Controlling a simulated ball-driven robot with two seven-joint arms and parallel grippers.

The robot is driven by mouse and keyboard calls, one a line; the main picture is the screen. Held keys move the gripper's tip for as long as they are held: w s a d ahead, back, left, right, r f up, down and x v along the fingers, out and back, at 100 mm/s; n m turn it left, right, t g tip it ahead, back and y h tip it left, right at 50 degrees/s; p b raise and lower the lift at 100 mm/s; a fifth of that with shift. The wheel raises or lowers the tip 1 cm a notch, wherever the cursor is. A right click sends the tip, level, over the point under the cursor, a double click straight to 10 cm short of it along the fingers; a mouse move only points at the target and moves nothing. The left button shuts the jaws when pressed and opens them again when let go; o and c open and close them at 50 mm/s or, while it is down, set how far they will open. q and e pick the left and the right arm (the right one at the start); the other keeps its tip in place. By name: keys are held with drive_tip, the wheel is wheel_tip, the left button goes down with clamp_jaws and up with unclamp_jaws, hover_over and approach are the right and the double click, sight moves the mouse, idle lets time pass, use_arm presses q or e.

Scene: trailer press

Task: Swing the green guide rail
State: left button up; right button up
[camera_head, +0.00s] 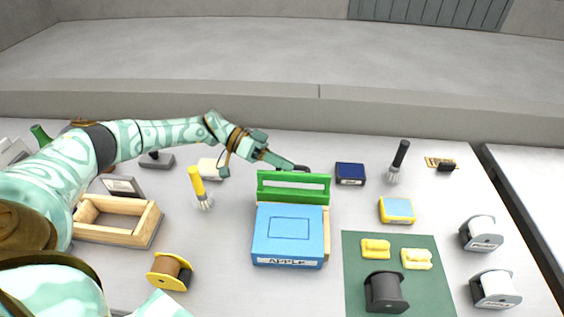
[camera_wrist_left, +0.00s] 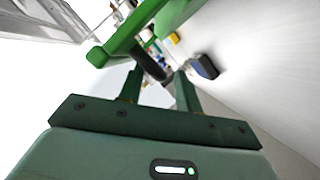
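The green guide rail (camera_head: 293,181) stands upright along the back edge of the wooden and blue press block (camera_head: 288,236) in the head view. A dark handle sticks up behind its top edge. In the wrist view the green rail (camera_wrist_left: 125,38) runs diagonally, with the dark handle (camera_wrist_left: 150,66) just past the fingertips. My left gripper (camera_head: 284,162) reaches in from the left, close behind the rail's top edge. In the wrist view its fingers (camera_wrist_left: 158,76) are apart, with the handle near the gap; contact is unclear. My right gripper is not in view.
A dark blue box (camera_head: 350,174) lies right of the rail. A yellow-handled brush (camera_head: 197,182) and an open wooden frame (camera_head: 118,220) are to the left. Bare table lies around the press.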

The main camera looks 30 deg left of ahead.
use_arm(q)
clamp_jaws()
drive_tip(key=shift+s+p, duration=0.1)
drive_tip(key=shift+p, duration=0.2)
idle(0.3)
